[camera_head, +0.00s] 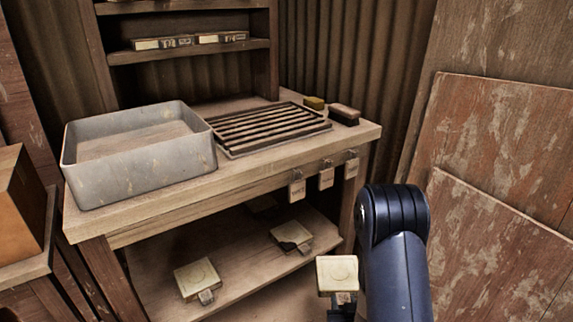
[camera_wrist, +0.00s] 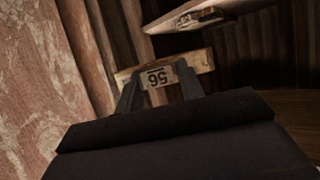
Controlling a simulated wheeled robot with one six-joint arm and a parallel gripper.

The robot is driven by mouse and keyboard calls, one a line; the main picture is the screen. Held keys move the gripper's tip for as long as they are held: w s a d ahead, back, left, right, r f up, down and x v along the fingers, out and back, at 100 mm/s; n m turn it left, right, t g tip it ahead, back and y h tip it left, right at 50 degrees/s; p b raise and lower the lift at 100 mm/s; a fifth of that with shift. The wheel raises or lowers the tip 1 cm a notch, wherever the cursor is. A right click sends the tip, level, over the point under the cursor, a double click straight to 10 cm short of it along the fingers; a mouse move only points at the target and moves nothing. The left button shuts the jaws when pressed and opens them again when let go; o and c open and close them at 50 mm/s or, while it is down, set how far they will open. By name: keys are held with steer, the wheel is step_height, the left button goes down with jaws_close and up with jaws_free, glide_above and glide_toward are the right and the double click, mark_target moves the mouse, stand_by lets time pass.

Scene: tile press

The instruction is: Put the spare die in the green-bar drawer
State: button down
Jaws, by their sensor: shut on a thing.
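My gripper (camera_head: 342,303) is shut on a pale square die (camera_head: 337,271) with a round mark on its top face. I see it in front of the bench, near its lower right corner. In the wrist view the two fingers close on a block-like part with a number label (camera_wrist: 158,77) that appears upside down, and the die's edge (camera_wrist: 203,62) shows behind it. No drawer with a green bar is visible in either view.
Two similar dies, one at left (camera_head: 197,278) and one at right (camera_head: 291,236), lie on the lower shelf (camera_head: 240,277). The wooden bench (camera_head: 240,190) carries a grey basin (camera_head: 150,170), a slatted rack (camera_head: 265,128) and a brush (camera_head: 344,114). Tags (camera_head: 326,175) hang from its edge. Boards lean at right.

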step_height(320, 180, up, 36)
steer(key=p, duration=3.4)
steer(key=shift+f+p, duration=0.2)
steer(key=shift+p, duration=0.15)
